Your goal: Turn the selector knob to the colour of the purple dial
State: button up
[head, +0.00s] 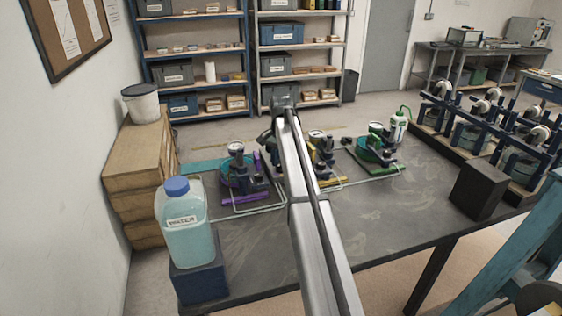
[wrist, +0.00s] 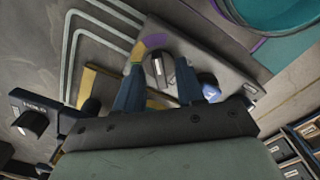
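The selector knob (wrist: 158,70) is dark with a white mark, on a grey plate in the wrist view. Beside it is a coloured arc with a purple part (wrist: 155,41) and a yellowish part (wrist: 137,52). The mark runs roughly up and down in the picture; I cannot tell which colour it points to. My gripper (wrist: 160,76) is open, one finger on each side of the knob; contact cannot be told. In the head view, a purple-marked station with a round white dial (head: 237,148) stands left of my arm. My arm hides the knob there.
Yellow (head: 328,182) and green (head: 376,154) stations stand right of my arm. A water jug (head: 188,232) stands at the table's front left, and a black block (head: 478,190) at the right. In the wrist view, a blue round part (wrist: 208,88) is close to the right finger.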

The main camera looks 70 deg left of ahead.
jog(key=shift+r, duration=0.15)
notch_tip(320, 180, up, 14)
jog(key=shift+f, duration=0.25)
dwell(0.3)
dwell(0.4)
